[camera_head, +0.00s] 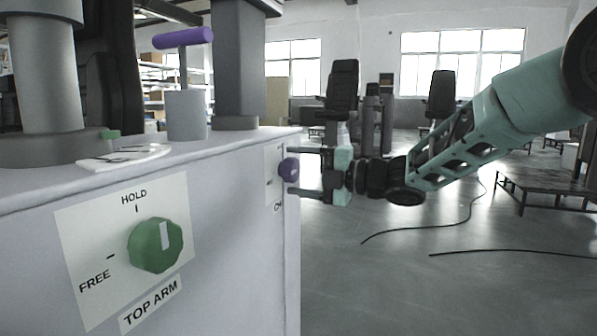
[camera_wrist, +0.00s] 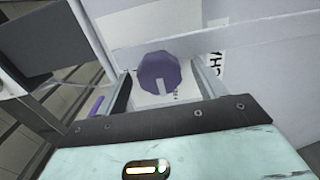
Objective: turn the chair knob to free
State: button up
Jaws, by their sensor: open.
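A purple faceted knob (camera_head: 288,169) sits on a white label plate on the cabinet's right-hand face. In the wrist view the purple knob (camera_wrist: 158,70) has a white pointer mark facing toward my gripper's palm. A sign starting "CH" (camera_wrist: 216,66) shows beside it, partly hidden. My gripper (camera_head: 298,172) is open, with one finger above and one below the knob in the head view. In the wrist view the fingers lie on either side of the knob; I cannot tell whether they touch it. The knob's FREE and HOLD marks are not readable.
A green knob (camera_head: 155,245) labelled TOP ARM, with HOLD and FREE marks, is on the cabinet's near face. A purple-handled lever (camera_head: 183,38) and grey columns (camera_head: 238,65) stand on the cabinet top (camera_head: 225,140). Cables (camera_head: 425,228) lie on the open floor.

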jog(key=p+v, duration=0.4)
jog(key=v, duration=1.3)
jog(key=shift+a, duration=0.1)
